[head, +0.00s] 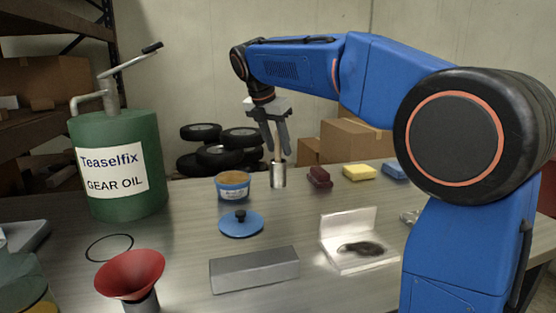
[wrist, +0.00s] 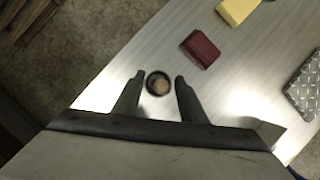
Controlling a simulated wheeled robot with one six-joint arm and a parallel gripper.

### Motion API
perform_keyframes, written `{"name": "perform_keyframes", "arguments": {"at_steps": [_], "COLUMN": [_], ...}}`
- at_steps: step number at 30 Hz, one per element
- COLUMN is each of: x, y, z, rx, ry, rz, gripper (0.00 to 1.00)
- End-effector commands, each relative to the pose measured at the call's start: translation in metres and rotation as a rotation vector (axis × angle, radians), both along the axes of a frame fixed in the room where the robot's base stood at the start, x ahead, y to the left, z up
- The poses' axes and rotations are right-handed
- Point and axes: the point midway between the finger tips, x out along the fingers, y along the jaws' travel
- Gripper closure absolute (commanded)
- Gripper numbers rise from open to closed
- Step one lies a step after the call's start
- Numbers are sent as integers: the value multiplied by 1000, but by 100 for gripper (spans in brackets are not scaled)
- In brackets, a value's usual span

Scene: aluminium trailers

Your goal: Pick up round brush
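The round brush (head: 278,176) stands upright near the back edge of the table, a shiny metal cylinder with a thin light handle on top. My gripper (head: 276,150) is above it, pointing down, with its two fingers spread around the upper handle. In the wrist view, a dark ring with a wood-coloured centre, which looks like the brush seen from above (wrist: 158,84), shows between the fingertips (wrist: 159,78). Gaps show on both sides of it, so the gripper is open and holds nothing.
On the table (head: 190,235), a dark red block (head: 319,177) and a yellow block (head: 359,173) lie right of the brush. A brown-filled tin (head: 233,187) stands to its left, with a blue lid (head: 240,224) in front. A green oil can (head: 115,205) stands farther left.

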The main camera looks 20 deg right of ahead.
Motion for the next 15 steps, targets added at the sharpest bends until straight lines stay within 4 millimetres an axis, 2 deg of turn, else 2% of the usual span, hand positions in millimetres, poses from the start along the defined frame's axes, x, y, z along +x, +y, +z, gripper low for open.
{"name": "perform_keyframes", "arguments": {"at_steps": [3,10,11,15], "x": [1,2,2,2], "y": [-2,-2,-2,-2], "z": [-7,-8,-8,-8], "rx": [0,0,0,0], "ry": [0,0,0,0], "rz": [0,0,0,0], "gripper": [62,62,66,100]}}
